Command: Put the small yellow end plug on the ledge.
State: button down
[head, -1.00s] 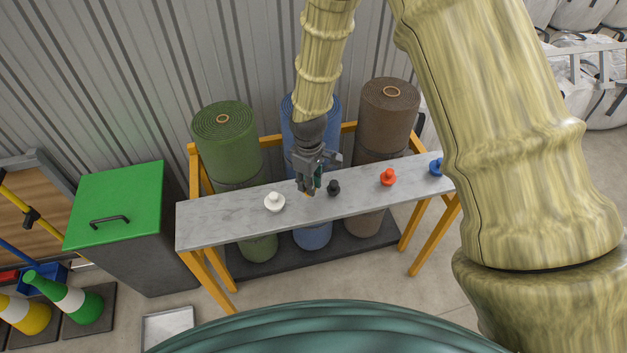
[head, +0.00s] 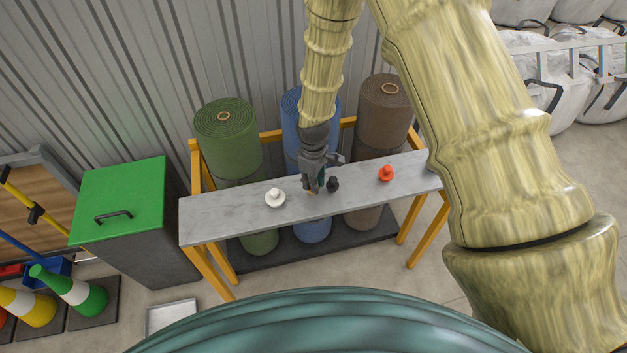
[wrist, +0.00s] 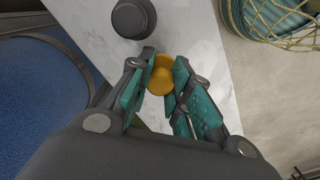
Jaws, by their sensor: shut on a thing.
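The small yellow end plug (wrist: 160,76) is between the fingertips of my gripper (wrist: 156,84) in the wrist view. My gripper is shut on it. The pale grey marbled ledge (wrist: 190,38) lies behind the plug in that view. I cannot tell whether the plug touches it. In the head view my gripper (head: 314,186) is at the ledge (head: 235,212), between the white plug (head: 275,198) and the black plug (head: 333,184). The yellow plug is mostly hidden by the fingers there.
The black plug (wrist: 133,17) is close beside my gripper. A red plug (head: 386,173) stands farther right. Green (head: 228,145), blue (head: 290,106) and brown (head: 383,115) turf rolls stand behind the ledge. The ledge's left end is clear. A green-lidded bin (head: 120,200) stands at left.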

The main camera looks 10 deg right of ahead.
jog(key=shift+f, duration=0.2)
jog(key=c, duration=1.3)
grip_release()
jog(key=shift+r+b, duration=2.15)
jog(key=shift+r, duration=4.05)
